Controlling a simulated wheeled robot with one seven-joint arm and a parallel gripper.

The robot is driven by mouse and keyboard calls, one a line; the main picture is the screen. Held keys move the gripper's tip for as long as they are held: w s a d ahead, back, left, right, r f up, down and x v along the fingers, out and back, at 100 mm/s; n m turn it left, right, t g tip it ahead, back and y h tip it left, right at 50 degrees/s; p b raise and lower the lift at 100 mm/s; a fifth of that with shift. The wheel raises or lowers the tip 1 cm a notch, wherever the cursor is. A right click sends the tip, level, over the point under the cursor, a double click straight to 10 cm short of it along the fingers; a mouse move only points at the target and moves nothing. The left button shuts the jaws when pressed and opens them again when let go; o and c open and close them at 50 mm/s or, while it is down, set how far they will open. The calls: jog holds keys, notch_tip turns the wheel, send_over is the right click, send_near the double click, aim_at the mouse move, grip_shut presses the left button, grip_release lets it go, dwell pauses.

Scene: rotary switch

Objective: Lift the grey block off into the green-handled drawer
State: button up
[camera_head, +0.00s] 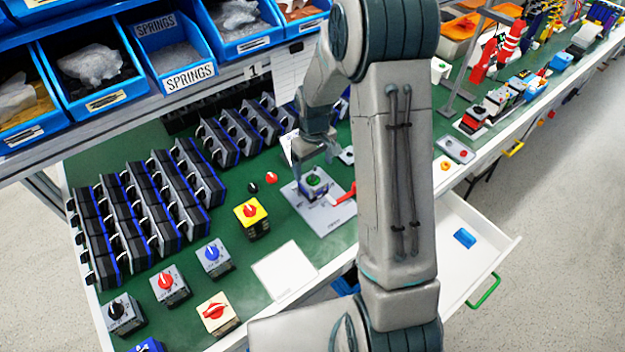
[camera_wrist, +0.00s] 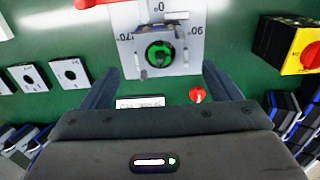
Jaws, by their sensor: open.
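The grey block (camera_head: 313,192) with a green ring and dark knob on its face sits on a pale plate (camera_head: 335,215) on the green bench. The wrist view shows the block (camera_wrist: 180,68) on the plate marked 0°, 90° and 170°. My gripper (camera_head: 318,152) is just above the block and looks empty. In the wrist view its fingers (camera_wrist: 161,72) are spread wide, with the block ahead between them. Whether they reach beside the block is unclear. The green-handled drawer (camera_head: 462,215) is pulled out at the right, with a blue piece (camera_head: 464,238) inside and its green handle (camera_head: 484,291) in front.
A red lever (camera_head: 344,196) lies at the plate's right side. A yellow switch box (camera_head: 251,216), several other switch boxes and rows of dark modules (camera_head: 150,200) stand left. Blue bins (camera_head: 170,55) hang above. My arm hides part of the bench edge.

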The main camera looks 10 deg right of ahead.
aim_at(314, 175)
jog(key=shift+s+f+p, duration=0.2)
jog(key=shift+f+p, duration=0.6)
jog(key=shift+f, duration=1.95)
jog(key=shift+c, duration=0.3)
jog(key=c, duration=1.1)
jog(key=shift+r, duration=0.15)
